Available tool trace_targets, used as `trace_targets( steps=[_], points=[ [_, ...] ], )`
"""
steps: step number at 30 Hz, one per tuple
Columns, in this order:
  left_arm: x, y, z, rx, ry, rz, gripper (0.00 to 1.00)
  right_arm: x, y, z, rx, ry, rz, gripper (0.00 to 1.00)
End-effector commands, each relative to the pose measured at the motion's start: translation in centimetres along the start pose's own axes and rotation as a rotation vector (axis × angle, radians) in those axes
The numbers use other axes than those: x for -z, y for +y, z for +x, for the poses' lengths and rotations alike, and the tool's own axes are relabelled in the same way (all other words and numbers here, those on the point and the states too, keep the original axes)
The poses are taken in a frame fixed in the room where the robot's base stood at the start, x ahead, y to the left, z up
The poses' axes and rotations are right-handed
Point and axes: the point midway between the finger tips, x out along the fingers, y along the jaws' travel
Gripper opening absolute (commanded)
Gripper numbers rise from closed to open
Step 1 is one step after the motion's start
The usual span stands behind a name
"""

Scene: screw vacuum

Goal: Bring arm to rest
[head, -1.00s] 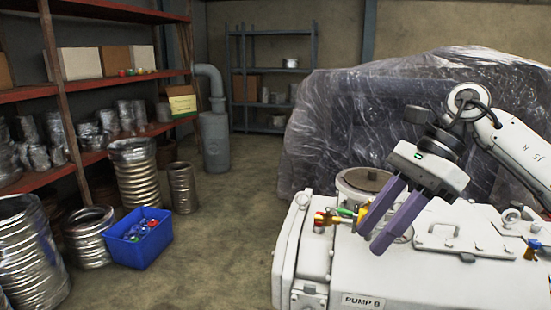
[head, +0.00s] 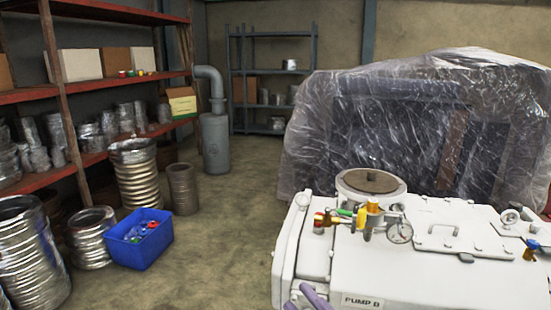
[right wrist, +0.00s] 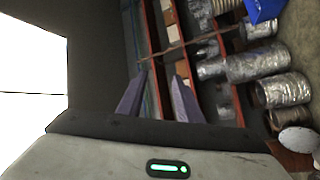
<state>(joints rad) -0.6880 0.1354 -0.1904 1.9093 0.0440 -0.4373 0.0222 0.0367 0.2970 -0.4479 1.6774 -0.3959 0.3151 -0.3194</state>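My right gripper (head: 305,294) shows only as purple fingertips at the bottom edge of the head view, by the front left corner of the white pump (head: 440,275) labelled "PUMP B". The rest of that arm is out of the head view. In the right wrist view, the two purple fingers of the right gripper (right wrist: 158,80) stand apart with nothing held between them. On the pump's top are a round gauge (head: 399,231) and a yellow-handled valve (head: 372,209), clear of the gripper. My left gripper is in neither view.
A plastic-covered machine (head: 400,120) stands behind the pump. A blue bin (head: 140,250) and several silver ducts (head: 135,170) stand at left, before a red shelf rack (head: 60,90). The floor (head: 225,235) between bin and pump is clear.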

Motion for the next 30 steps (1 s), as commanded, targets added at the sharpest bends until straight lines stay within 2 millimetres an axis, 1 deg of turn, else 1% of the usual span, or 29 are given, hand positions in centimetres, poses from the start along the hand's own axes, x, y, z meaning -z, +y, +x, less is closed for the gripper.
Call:
trace_targets(
  steps=[1,2,3,5,6,8,9,11,12,15,18,21,30],
  points=[
    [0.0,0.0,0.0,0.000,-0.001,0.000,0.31,-2.2,-2.5,-2.9,0.018,-0.138,0.151,0.33],
    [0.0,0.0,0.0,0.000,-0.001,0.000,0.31,-3.4,-3.7,-4.4,0.025,-0.215,0.230,0.33],
    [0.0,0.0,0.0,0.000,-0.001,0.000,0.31,-4.8,-5.4,-6.6,0.036,-0.312,0.330,0.33],
    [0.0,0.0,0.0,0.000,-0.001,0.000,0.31,-6.4,-8.0,-10.0,0.051,-0.450,0.468,0.33],
    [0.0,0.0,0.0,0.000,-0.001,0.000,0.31,-7.1,-9.7,-12.4,0.061,-0.539,0.556,0.33],
    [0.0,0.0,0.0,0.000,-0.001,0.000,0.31,-7.9,-12.2,-16.2,0.075,-0.668,0.679,0.33],
    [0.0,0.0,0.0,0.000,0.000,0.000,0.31,-8.2,-13.8,-18.6,0.082,-0.747,0.753,0.33],
    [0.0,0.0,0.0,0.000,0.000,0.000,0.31,-8.2,-15.9,-22.1,0.092,-0.857,0.854,0.33],
    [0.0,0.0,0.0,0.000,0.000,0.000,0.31,-8.0,-17.1,-24.1,0.098,-0.922,0.912,0.33],
    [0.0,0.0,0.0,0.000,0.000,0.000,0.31,-7.3,-19.3,-28.3,0.108,-1.051,1.022,0.33],
    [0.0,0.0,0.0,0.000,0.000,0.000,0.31,-6.7,-20.6,-30.7,0.113,-1.128,1.088,0.33],
    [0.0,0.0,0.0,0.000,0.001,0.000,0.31,-6.4,-21.1,-31.8,0.115,-1.162,1.116,0.33],
    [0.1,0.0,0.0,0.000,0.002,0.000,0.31,-6.4,-21.2,-31.9,0.117,-1.166,1.118,0.33]
  ],
)
